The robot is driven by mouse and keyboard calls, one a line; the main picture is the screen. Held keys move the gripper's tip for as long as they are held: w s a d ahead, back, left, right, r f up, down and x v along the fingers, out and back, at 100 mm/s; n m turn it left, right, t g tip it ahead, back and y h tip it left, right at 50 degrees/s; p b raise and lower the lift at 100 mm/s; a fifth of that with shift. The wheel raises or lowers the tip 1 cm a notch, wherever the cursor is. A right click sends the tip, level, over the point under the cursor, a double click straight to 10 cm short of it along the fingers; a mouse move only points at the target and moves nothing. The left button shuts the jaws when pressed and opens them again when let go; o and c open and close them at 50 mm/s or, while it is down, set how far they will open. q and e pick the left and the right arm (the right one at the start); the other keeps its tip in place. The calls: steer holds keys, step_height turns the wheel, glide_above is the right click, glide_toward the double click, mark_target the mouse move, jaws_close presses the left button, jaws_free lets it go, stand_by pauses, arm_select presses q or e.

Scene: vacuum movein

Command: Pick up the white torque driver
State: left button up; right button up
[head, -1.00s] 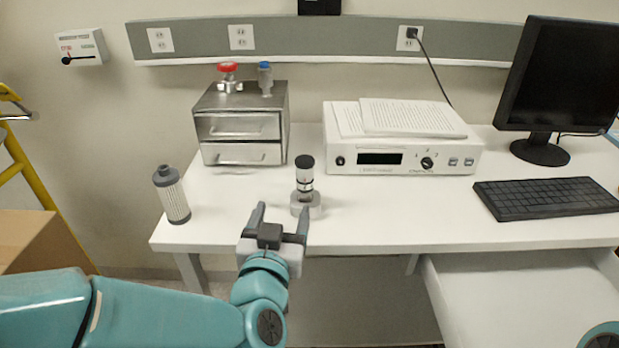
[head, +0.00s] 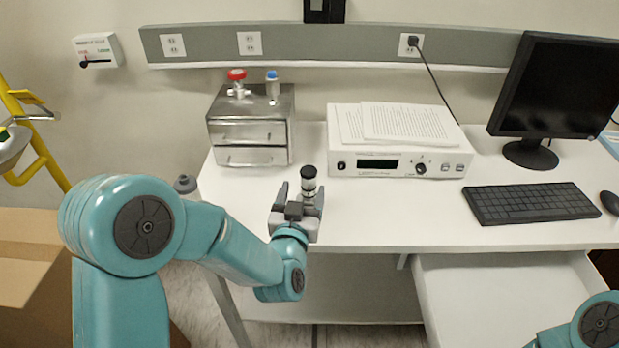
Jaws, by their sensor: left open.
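The white torque driver (head: 309,183), a short upright cylinder with a black top and white body, stands on the white bench (head: 390,215) near its front edge. Its lower part and grey base are mostly hidden by my left gripper. My left gripper (head: 300,192) is open, with its fingers pointing away from me toward the driver. One finger is left of the driver and the other overlaps its lower right side. I cannot tell whether they touch it. My right gripper is out of view.
A metal drawer box (head: 250,133) with red and blue valves stands behind left. A white instrument (head: 400,165) with papers stands behind right. A keyboard (head: 530,202) and monitor (head: 556,85) are at right.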

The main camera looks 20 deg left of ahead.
mark_target(307, 179)
arm_select(q)
steer(key=shift+w+a+r, duration=0.15)
steer(key=shift+w+a, duration=0.1)
steer(key=shift+w, duration=0.45)
steer(key=w+p, duration=0.3)
steer(key=w, duration=0.2)
steer(key=shift+w+a+f, duration=0.15)
steer(key=shift+w+f, duration=0.05)
steer(key=shift+w, duration=0.05)
steer(key=shift+c, duration=0.3)
steer(key=c, duration=1.1)
steer(key=shift+r, duration=0.15)
